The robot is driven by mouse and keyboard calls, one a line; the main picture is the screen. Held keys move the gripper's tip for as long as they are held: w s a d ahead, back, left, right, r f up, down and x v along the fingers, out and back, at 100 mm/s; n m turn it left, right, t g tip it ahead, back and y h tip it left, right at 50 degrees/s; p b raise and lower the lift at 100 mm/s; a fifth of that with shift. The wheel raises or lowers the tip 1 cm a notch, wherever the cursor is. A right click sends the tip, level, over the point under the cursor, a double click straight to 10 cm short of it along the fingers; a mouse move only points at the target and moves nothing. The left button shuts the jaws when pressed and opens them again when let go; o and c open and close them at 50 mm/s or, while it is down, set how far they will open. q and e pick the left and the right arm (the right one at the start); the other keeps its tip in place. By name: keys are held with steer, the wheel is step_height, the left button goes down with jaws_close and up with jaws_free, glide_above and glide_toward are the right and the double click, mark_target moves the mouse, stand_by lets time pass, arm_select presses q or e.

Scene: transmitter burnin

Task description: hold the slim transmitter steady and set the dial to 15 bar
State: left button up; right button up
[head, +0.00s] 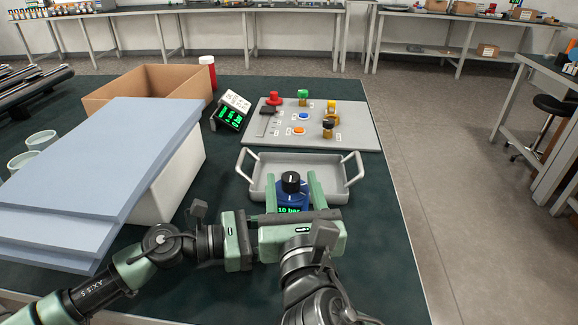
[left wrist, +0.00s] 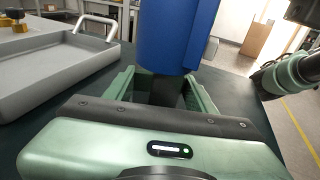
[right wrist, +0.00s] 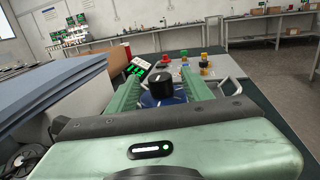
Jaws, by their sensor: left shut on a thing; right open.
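The slim blue transmitter (head: 285,196) stands upright in front of the grey tray, with a black dial (head: 291,181) on top and a green "10 bar" readout (head: 289,210). In the left wrist view its blue body (left wrist: 175,35) rises between the fingers of my left gripper (left wrist: 172,88), which is shut on it low down. My right gripper (head: 293,190) is open, its fingers on either side of the dial. The right wrist view shows the black dial (right wrist: 160,83) between those fingers, with a white mark on top. The left fingertips are hidden in the head view.
A grey tray (head: 257,190) with handles lies just behind the transmitter. Beyond it are a grey panel (head: 355,141) with coloured knobs and a small display (head: 229,117). A cardboard box (head: 150,82) and blue-grey sheets (head: 100,155) on a white block crowd the left.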

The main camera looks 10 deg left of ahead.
mark_target(290, 173)
steer(key=x, duration=0.5)
jaws_close()
